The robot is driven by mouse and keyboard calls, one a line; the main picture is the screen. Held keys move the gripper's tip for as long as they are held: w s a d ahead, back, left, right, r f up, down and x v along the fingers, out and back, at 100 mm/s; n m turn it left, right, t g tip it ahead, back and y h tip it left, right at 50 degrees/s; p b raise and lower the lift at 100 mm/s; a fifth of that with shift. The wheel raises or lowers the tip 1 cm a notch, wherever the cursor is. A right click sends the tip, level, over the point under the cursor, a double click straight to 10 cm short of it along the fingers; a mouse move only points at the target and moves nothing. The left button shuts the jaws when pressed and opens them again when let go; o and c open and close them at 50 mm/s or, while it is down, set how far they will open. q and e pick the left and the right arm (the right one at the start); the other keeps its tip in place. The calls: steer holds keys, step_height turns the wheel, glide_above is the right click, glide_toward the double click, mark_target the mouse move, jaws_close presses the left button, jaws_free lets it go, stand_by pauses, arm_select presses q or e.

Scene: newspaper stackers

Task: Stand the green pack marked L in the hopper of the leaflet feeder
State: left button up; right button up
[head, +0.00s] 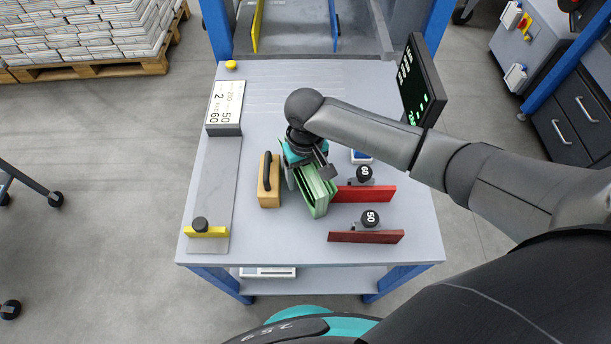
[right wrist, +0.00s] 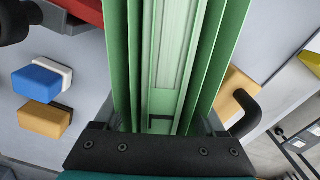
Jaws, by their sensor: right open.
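The green pack (head: 319,194) is on the grey table, with its upright green layers seen from above. The fingertips are largely hidden by the pack and gripper body. My left gripper is not in view. I cannot make out for certain which structure is the leaflet feeder's hopper.
A wooden block with a black handle (head: 269,182) stands close left of the pack. Red bars (head: 372,194) with black knobs lie to its right. A dark display (head: 421,82) stands at the table's right. A blue-framed machine (head: 320,42) adjoins the far edge.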

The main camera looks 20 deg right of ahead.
steer(key=shift+f, duration=0.15)
jaws_close()
stand_by(0.5)
stand_by(0.4)
